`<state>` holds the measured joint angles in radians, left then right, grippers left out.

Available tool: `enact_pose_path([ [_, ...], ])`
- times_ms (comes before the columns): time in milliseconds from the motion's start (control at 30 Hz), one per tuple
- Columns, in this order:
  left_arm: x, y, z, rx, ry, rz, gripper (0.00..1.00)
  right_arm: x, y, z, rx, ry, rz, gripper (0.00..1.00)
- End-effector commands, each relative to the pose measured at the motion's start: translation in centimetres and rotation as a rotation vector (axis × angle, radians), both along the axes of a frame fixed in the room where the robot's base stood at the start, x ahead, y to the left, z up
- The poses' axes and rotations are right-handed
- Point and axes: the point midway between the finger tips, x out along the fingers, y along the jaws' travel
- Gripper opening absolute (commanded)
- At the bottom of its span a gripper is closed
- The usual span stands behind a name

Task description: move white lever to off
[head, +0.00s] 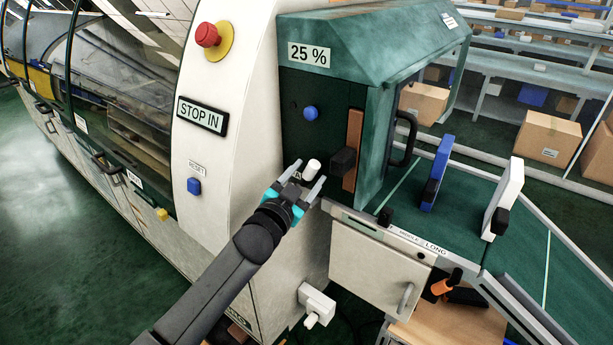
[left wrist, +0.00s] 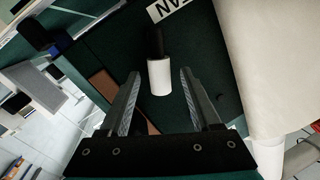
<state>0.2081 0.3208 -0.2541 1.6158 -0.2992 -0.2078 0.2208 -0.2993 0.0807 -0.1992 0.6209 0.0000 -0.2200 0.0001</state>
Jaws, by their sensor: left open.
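The white lever (head: 313,167) has a white cylindrical handle and sticks out of the dark green machine panel, below a blue button. In the left wrist view the handle (left wrist: 159,77) is on a dark stem beneath a partly cut-off label (left wrist: 170,9) with the letters "AN". My left gripper (head: 305,176) is open, with its fingers on either side of the handle. In the left wrist view gaps show between the handle and both fingers. The OFF marking is not readable. My right gripper is not in view.
A black block (head: 343,160) and brown strip (head: 353,140) stand just right of the lever. A blue button (head: 310,113) is above. A white box with a knob (head: 316,304) is mounted lower down. Blue (head: 436,172) and white (head: 504,198) plates stand on the green conveyor.

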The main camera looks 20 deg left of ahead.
Motion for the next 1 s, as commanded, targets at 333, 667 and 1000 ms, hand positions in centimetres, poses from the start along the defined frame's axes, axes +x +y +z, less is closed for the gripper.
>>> enact_pose_path([
  [333, 0.04, -0.04, 0.0, 0.0, 0.0, 0.0, 0.53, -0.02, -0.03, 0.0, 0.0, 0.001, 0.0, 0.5],
  [667, 0.03, -0.04, 0.0, 0.0, 0.0, 0.0, 0.16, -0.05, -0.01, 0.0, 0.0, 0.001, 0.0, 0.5],
  [1000, 0.02, -0.03, -0.01, 0.0, 0.0, 0.0, 0.0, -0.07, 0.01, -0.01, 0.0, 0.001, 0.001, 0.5],
])
